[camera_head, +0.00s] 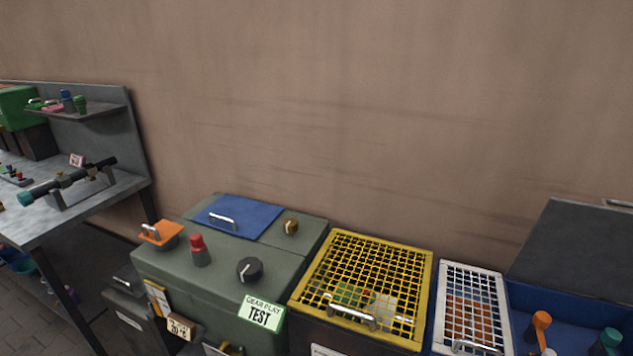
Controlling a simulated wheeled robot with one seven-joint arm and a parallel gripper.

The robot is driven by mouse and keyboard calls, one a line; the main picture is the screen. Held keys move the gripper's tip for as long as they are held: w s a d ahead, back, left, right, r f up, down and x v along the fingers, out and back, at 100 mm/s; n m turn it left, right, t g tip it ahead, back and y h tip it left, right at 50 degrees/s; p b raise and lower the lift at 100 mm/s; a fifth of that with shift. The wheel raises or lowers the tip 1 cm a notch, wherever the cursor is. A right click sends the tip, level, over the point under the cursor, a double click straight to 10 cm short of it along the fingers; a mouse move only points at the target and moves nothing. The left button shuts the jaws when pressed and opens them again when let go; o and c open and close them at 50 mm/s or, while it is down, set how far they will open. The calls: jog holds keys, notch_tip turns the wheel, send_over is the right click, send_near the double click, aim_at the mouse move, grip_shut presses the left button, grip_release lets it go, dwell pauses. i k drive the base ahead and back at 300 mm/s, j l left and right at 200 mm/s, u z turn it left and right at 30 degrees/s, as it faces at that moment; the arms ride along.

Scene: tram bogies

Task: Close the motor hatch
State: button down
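No label in view reads motor hatch, so I cannot tell for sure which lid it is. A blue panel (240,216) with a metal handle lies flat on top of the green cabinet (175,268). At the right edge, a dark grey lid (578,248) stands raised and tilted back behind a blue box (568,307). A yellow mesh cover (425,290) and a white mesh cover (503,300) lie flat, with parts visible beneath them. My gripper is not in view.
The green cabinet carries an orange handled piece (161,235), a red knob (198,250), a black dial (250,269) and a "Gear play test" sign (261,313). A grey workbench (100,200) with a shelf stands at the left. A bare brown wall runs behind.

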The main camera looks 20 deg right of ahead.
aim_at(579, 247)
jog(key=k+l+z, duration=0.1)
jog(key=z, duration=1.3)
